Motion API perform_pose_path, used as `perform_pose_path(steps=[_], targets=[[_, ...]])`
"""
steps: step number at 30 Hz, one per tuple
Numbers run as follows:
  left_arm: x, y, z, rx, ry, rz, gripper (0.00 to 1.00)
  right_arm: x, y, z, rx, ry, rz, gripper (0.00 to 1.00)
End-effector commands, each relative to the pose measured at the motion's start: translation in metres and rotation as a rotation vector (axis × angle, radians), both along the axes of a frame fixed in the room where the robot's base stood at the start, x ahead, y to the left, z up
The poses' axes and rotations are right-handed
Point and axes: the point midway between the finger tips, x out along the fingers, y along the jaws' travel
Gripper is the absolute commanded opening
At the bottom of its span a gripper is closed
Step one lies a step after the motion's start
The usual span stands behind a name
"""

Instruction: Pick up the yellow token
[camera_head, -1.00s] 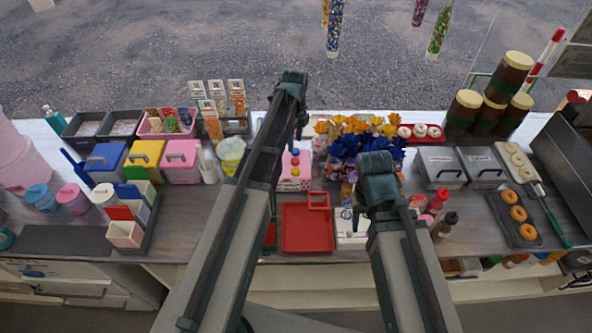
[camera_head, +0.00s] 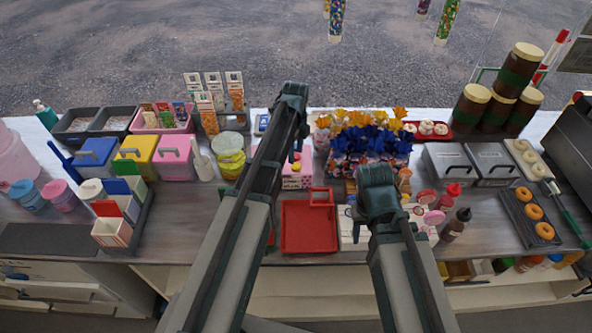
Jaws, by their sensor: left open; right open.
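A small yellow round piece (camera_head: 296,168), likely the yellow token, lies on the pink dotted box (camera_head: 297,182) in the middle of the counter, by a blue and a red one. It is too small to make out fully. My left arm passes just left of the box, and its dark end with my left gripper (camera_head: 293,94) is above and beyond it in the picture. My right gripper (camera_head: 375,178) is at the dark end of my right arm, right of the box. Both are open and seem apart from the token; their fingers are hard to make out.
A red tray (camera_head: 309,245) lies in front of the pink box. Blue and orange flowers (camera_head: 370,142) stand to its right. Yellow (camera_head: 140,148) and pink bins stand left. Sauce bottles (camera_head: 455,225) stand right of my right arm.

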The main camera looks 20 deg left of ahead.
Motion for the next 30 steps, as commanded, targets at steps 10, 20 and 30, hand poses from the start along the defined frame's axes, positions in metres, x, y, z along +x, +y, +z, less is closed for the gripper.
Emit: perform_pose_path(steps=[10, 20, 30], targets=[[-0.004, -0.003, -0.037, 0.000, 0.000, 0.000, 0.56, 0.000, 0.000, -0.037, 0.000, 0.000, -0.001, 0.50], [-0.004, -0.003, -0.051, 0.000, 0.000, 0.000, 0.56, 0.000, 0.000, -0.051, 0.000, 0.000, -0.002, 0.50], [-0.004, -0.002, -0.051, 0.000, 0.000, 0.000, 0.15, 0.000, 0.000, -0.051, 0.000, 0.000, -0.002, 0.50]])
